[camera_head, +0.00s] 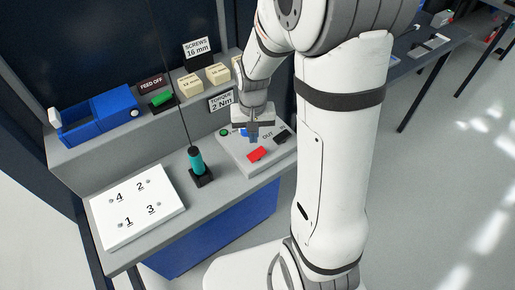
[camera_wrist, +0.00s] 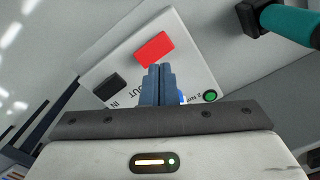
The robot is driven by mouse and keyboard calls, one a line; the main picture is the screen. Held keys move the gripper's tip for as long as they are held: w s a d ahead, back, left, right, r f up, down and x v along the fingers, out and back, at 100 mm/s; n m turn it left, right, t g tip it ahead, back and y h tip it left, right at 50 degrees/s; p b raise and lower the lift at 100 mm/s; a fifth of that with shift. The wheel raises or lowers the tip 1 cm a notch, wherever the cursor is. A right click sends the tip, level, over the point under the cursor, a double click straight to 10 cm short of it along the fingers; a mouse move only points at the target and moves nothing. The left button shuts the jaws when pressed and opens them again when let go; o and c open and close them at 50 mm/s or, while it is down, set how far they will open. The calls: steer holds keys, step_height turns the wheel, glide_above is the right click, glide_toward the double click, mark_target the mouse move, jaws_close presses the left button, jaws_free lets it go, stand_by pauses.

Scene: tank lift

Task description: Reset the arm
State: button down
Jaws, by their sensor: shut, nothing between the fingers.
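My gripper (camera_head: 253,138) hangs fingers down above the grey control panel (camera_head: 228,154) on the workbench. Its fingers are shut together with nothing between them, as the wrist view also shows (camera_wrist: 158,70). A red rocker switch (camera_head: 257,154) sits on the panel just beyond my fingertips; it also shows in the wrist view (camera_wrist: 154,49). A green round button (camera_wrist: 209,96) is on the panel's other side, partly near a blue part hidden behind my fingers. I cannot tell whether the fingertips touch the panel.
A teal screwdriver (camera_head: 196,162) stands in a black holder left of the panel. A white numbered plate (camera_head: 137,207) lies at the bench's front left. A blue feeder (camera_head: 97,118), a green switch (camera_head: 161,98) and cream boxes (camera_head: 191,85) stand on the raised shelf behind.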

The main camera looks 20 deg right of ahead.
steer(key=shift+r, duration=0.25)
stand_by(0.3)
steer(key=s+r+n+t, duration=0.2)
steer(key=s+r, duration=1.2)
steer(key=shift+d+t, duration=0.25)
steer(key=shift+t, duration=0.15)
